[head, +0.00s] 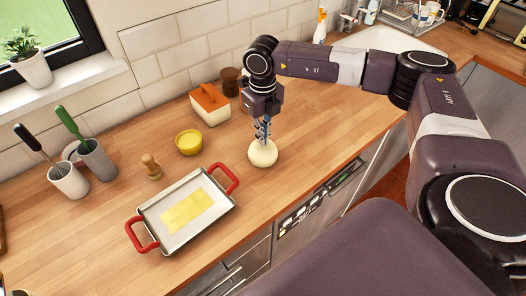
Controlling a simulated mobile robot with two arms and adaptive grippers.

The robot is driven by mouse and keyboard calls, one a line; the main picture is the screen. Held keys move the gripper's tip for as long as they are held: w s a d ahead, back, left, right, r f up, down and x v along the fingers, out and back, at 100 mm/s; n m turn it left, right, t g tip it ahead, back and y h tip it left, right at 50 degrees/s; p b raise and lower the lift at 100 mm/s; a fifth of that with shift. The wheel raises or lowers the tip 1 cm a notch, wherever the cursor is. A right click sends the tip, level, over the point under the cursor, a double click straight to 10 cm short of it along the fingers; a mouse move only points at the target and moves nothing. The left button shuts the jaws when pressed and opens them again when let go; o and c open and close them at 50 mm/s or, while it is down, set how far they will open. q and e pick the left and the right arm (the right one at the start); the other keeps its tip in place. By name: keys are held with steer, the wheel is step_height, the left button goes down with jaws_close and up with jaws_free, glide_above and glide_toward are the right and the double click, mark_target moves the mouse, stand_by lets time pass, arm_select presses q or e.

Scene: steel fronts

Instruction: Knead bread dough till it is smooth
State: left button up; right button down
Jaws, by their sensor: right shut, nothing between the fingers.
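The bread dough (262,154) is a pale, rounded lump on the wooden counter, right of the tray. My right gripper (262,138) points straight down at it from above. Its fingers are shut with nothing between them, and the tips meet the top of the dough; I cannot tell how deep they press. My left gripper is not in view.
A tray (168,246) with red handles holds flat yellow sheets. The counter right of the dough is clear up to the sink.

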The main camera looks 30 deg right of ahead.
steer(key=shift+f+b, duration=0.6)
steer(key=shift+f, duration=0.25)
steer(key=shift+s, duration=0.1)
steer(key=shift+r, duration=0.1)
steer(key=shift+r+p, duration=0.5)
steer(key=shift+r, duration=0.5)
steer(key=shift+f, duration=0.2)
steer(key=shift+f+b, duration=0.7)
steer(key=shift+f, duration=0.25)
